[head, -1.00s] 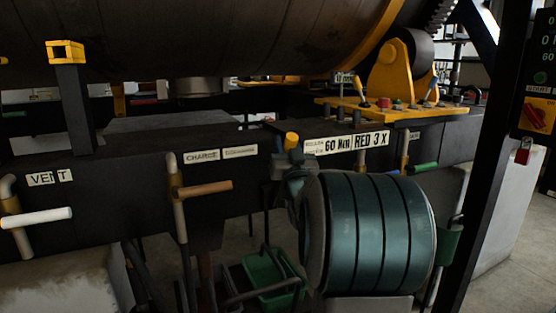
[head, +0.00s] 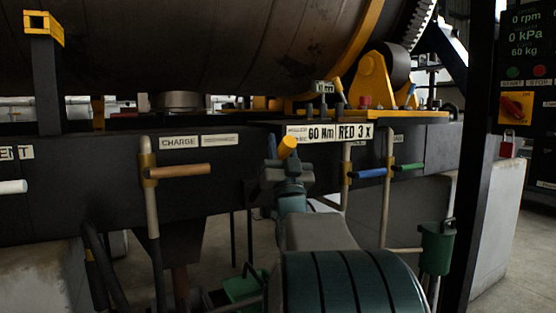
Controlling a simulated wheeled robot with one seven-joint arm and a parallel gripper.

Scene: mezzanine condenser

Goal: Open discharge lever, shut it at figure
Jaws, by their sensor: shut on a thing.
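The display (head: 525,35) at the upper right reads 0 rpm, 0 kPa and 60 kg.
A tan-handled lever (head: 180,170) stands under the CHARGE label (head: 179,142). Blue (head: 369,173) and green (head: 408,167) handles stand right of my gripper; a white handle (head: 13,187) is far left. A green bucket (head: 437,247) hangs near the dark post (head: 480,180).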

